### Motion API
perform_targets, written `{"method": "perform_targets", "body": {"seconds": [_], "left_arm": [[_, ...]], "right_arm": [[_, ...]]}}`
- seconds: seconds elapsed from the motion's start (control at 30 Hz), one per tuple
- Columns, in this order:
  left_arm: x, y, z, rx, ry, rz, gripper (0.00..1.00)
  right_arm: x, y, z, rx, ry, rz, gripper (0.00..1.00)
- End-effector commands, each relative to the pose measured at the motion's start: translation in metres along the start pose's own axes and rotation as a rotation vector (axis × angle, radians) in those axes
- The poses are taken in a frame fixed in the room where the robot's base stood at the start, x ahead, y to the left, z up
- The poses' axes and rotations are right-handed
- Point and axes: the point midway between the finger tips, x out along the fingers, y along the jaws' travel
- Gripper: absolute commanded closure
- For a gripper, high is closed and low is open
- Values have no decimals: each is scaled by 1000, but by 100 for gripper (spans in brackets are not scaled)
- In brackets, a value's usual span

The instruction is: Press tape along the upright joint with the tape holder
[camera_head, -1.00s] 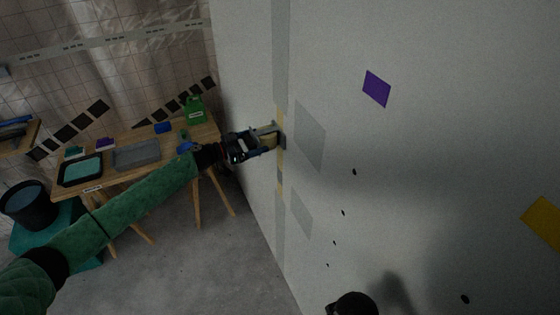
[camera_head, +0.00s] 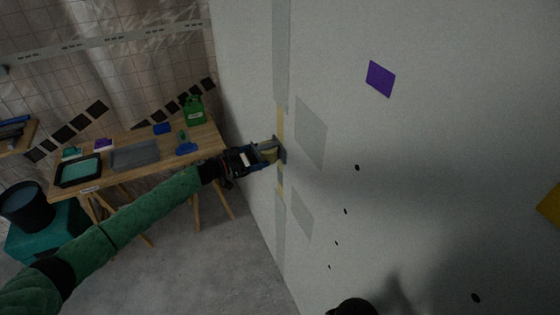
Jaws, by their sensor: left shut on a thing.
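The upright joint (camera_head: 281,220) runs down the pale wall panel as a grey strip. A stretch of yellow tape (camera_head: 280,120) lies on it around the middle. My left gripper (camera_head: 262,155) is shut on the tape holder (camera_head: 275,148), a blue and tan tool, and holds its head at the joint over the yellow stretch. Whether the head touches the wall is hard to tell. Yellow also shows just below the holder. My right gripper is not in view; a dark rounded shape shows at the bottom edge.
A wooden trestle table (camera_head: 205,140) stands left of the wall with a green jug (camera_head: 194,111), a grey tray (camera_head: 135,155) and a black tray (camera_head: 78,170). A black bucket (camera_head: 27,205) is at far left. Purple (camera_head: 380,79) and yellow (camera_head: 550,206) patches mark the wall.

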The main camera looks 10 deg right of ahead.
Motion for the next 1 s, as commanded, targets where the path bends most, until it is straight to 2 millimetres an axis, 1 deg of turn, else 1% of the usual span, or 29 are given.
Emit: {"method": "perform_targets", "body": {"seconds": [0.17, 0.27, 0.8, 1.0], "left_arm": [[1, 1, 5, 1, 1, 1, 42], [1, 1, 13, 0, 0, 1, 42], [0, 1, 63, 0, 1, 1, 42], [0, 1, 68, 1, 1, 2, 42]], "right_arm": [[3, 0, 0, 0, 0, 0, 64], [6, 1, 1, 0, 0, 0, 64], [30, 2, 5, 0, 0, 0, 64], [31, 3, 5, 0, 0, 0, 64]]}}
